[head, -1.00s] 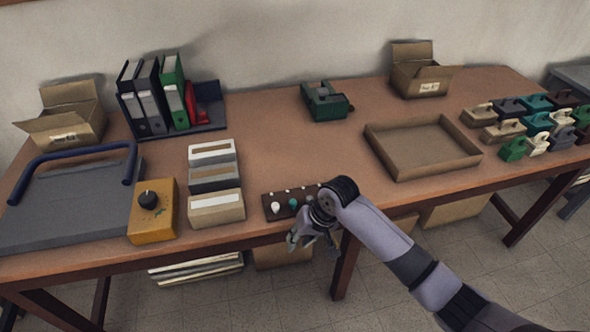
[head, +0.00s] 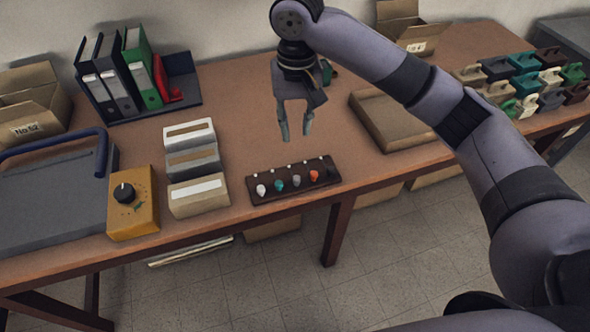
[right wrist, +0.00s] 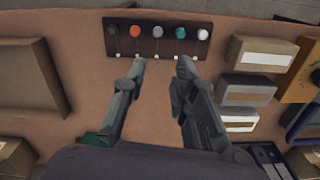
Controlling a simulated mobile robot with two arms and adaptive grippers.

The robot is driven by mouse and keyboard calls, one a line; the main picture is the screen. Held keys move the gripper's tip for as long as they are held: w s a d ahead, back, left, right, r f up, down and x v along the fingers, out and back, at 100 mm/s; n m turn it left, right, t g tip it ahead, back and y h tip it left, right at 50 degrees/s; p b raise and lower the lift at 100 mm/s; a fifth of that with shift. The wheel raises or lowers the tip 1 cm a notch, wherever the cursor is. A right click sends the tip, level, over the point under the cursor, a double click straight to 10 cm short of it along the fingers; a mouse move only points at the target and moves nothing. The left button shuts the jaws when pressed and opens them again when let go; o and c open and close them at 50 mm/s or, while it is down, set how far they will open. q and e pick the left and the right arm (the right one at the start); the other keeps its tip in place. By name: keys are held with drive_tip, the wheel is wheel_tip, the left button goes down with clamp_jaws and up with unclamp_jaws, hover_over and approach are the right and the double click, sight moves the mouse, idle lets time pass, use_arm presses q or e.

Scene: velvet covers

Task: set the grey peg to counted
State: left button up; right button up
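A dark peg board (head: 290,193) lies at the table's front edge; the right wrist view shows it upside down (right wrist: 145,47). The grey peg (head: 297,181) is the middle one of its row, between a teal peg (head: 279,185) and an orange peg (head: 314,175); it also shows in the wrist view (right wrist: 157,31). All pegs are on the board's near side, each with a small white mark behind it on the far side. My right gripper (head: 296,134) is open and empty, fingers pointing down, above and behind the board, touching nothing. My left gripper is out of view.
White and black pegs end the row. Card boxes (head: 199,195) and an orange dial box (head: 133,206) stand left of the board. A shallow tray (head: 375,128) lies to the right, partly hidden by my arm. Binders (head: 140,66) stand at the back left. Tabletop behind the board is clear.

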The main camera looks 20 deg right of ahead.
sight(297, 178)
wheel_tip(297, 178, down, 17)
drive_tip(key=shift+d+r+p, duration=0.1)
drive_tip(key=shift+d+p, duration=0.05)
drive_tip(key=shift+p, duration=0.2)
idle(0.3)
clamp_jaws()
idle(0.6)
